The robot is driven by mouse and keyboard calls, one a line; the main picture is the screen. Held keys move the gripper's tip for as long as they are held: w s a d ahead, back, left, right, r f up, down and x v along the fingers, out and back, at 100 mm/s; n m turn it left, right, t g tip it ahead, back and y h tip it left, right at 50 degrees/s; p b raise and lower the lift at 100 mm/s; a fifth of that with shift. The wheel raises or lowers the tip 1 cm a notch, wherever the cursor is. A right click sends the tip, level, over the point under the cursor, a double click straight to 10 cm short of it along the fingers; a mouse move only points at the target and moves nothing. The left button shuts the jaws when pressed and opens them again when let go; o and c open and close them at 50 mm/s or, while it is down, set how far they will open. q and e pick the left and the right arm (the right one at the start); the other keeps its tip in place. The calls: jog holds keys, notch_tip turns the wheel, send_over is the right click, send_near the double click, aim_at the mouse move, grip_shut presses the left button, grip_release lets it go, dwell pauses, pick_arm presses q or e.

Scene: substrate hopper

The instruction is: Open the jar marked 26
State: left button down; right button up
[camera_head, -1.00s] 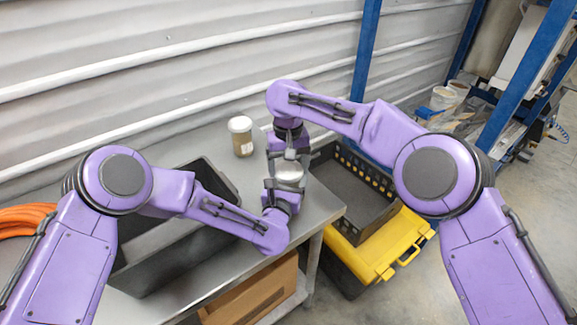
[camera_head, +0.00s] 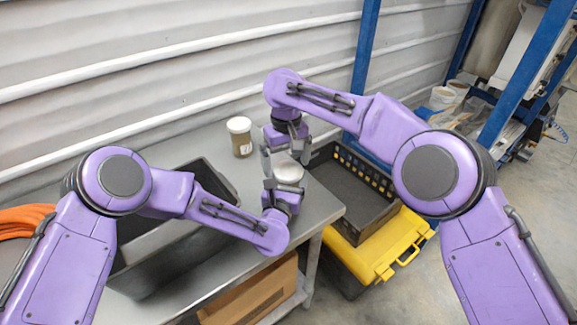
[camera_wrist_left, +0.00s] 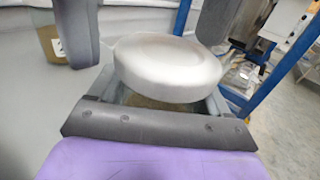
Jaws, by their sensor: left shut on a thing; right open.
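A jar with a pale, wide round lid (camera_head: 289,172) is held upright by my left gripper (camera_head: 282,185) above the table. The left wrist view shows the lid (camera_wrist_left: 167,68) large and close, on the jar, with a little brown content (camera_wrist_left: 155,103) below it. My left gripper is shut around the jar's body, below the lid. My right gripper (camera_head: 287,150) is open just above the lid; its fingers show on both sides of the lid in the left wrist view (camera_wrist_left: 150,25). No number can be read on the held jar.
Another jar (camera_head: 241,144) with a white lid, brown content and a pale label stands at the table's back. A dark grey bin (camera_head: 165,262) is on the left. A black crate (camera_head: 345,222) sits on the right above a yellow toolbox (camera_head: 385,250).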

pick_arm(q)
jog(key=shift+s+f, duration=0.1)
jog(key=shift+f, duration=0.05)
pick_arm(e)
notch_tip(320, 180, up, 2)
jog(key=shift+d+r, duration=0.1)
pick_arm(q)
jog(key=shift+a, duration=0.1)
pick_arm(e)
notch_tip(320, 180, up, 3)
jog(key=shift+r+m, duration=0.15)
jog(key=shift+m, duration=0.85)
jog(key=shift+s, duration=0.1)
notch_tip(320, 180, down, 8)
jog(key=shift+d+r, duration=0.1)
jog(key=shift+r, duration=0.05)
